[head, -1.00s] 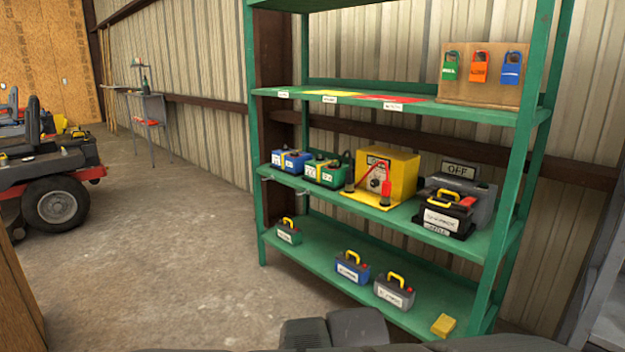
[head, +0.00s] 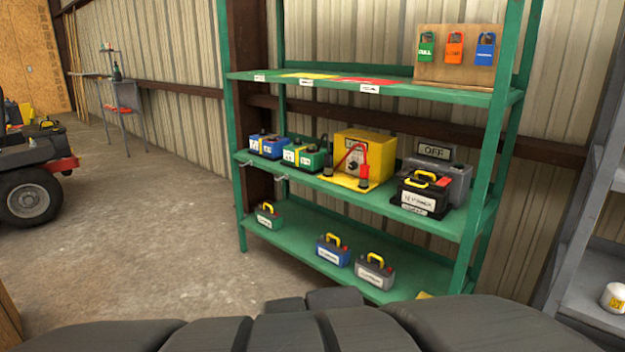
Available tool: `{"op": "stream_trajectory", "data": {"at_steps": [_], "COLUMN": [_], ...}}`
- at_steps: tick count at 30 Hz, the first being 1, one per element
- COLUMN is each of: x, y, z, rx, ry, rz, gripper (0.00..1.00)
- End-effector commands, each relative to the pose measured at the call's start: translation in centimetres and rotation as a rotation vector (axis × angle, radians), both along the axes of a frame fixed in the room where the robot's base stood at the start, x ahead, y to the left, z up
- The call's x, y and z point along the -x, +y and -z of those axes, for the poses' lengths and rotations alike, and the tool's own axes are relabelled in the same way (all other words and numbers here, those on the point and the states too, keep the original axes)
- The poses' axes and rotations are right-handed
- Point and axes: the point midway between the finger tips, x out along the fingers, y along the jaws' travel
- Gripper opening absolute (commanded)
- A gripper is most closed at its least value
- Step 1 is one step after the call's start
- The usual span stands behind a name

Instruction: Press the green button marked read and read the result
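A yellow box (head: 372,150) stands on the middle shelf of the green rack, with a small sign on its front and red and black clamps before it. It looks like a tester, but I cannot make out a green button or the word read on it. Right of it is a grey unit (head: 452,180) with a sign reading OFF (head: 436,151) on top. A black battery (head: 421,194) with a yellow handle and a red cap stands in front of that unit. My gripper does not show; only dark parts of my own body fill the bottom edge.
The green rack (head: 400,205) also holds blue and green batteries on the middle shelf and several small batteries below. Coloured padlocks (head: 455,48) hang on a board above. A grey shelf (head: 595,275) stands at right.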

Motion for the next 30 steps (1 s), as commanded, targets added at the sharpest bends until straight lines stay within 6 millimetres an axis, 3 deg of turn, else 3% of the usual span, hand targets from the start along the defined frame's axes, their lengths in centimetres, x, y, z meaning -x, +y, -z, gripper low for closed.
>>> {"op": "stream_trajectory", "data": {"at_steps": [11,21,30], "x": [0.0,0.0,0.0], "y": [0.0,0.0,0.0], "z": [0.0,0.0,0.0], "rx": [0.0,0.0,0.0], "ry": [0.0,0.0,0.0], "rz": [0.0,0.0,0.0], "gripper": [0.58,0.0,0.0]}}
